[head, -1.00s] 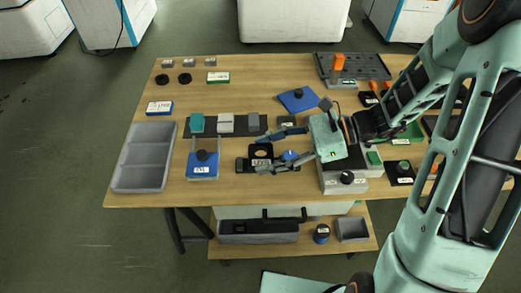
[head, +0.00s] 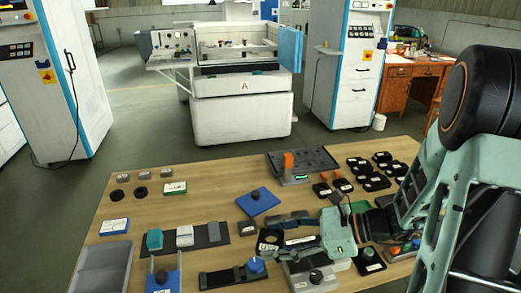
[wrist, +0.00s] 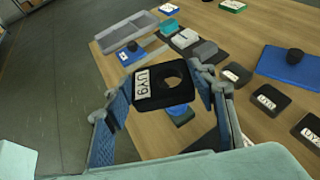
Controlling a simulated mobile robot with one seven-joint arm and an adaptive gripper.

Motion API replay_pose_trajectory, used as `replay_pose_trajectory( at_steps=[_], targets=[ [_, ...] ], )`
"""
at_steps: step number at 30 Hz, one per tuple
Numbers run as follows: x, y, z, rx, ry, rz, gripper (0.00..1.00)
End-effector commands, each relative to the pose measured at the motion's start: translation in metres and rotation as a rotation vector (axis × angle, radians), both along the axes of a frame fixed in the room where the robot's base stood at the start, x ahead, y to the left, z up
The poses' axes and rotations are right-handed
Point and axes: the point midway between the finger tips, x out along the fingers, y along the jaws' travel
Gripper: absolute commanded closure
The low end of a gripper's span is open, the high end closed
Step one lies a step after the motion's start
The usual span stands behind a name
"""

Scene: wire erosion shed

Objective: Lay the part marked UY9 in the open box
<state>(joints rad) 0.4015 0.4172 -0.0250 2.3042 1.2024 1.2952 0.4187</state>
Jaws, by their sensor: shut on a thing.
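The part marked UY9 (wrist: 146,84) is a black plate with a round hole and a white label. My gripper (wrist: 163,92) is shut on it, one blue-padded finger at each side, and appears to hold it above the table. In the head view the part (head: 268,236) shows between the fingers of my gripper (head: 272,239). A grey open-topped box with compartments (head: 98,268) stands at the table's left edge, well left of my gripper. The box also shows in the wrist view (wrist: 126,32), beyond the part; its near end is cut off in the head view.
A black fixture with a blue knob (head: 256,265) is near the held part. A blue labelled item (head: 163,281) and a dark mat with several blocks (head: 216,231) lie toward the box. A blue plate with a black knob (head: 258,201) is behind. Black labelled pieces fill the right.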

Motion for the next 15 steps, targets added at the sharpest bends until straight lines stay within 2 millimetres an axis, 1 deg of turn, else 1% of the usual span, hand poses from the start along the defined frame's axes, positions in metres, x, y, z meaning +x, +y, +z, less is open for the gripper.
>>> replay_pose_trajectory(
  at_steps=[1,3,6,9,15],
  targets=[
    [0.017,-0.014,0.002,0.001,-0.003,-0.065,0.9],
    [0.037,-0.031,0.003,0.004,-0.003,-0.15,0.9],
    [0.06,-0.053,0.005,0.008,-0.003,-0.246,0.9],
    [0.076,-0.073,0.008,0.011,-0.004,-0.323,0.9],
    [0.099,-0.104,0.013,0.02,-0.006,-0.435,0.9]
  ],
)
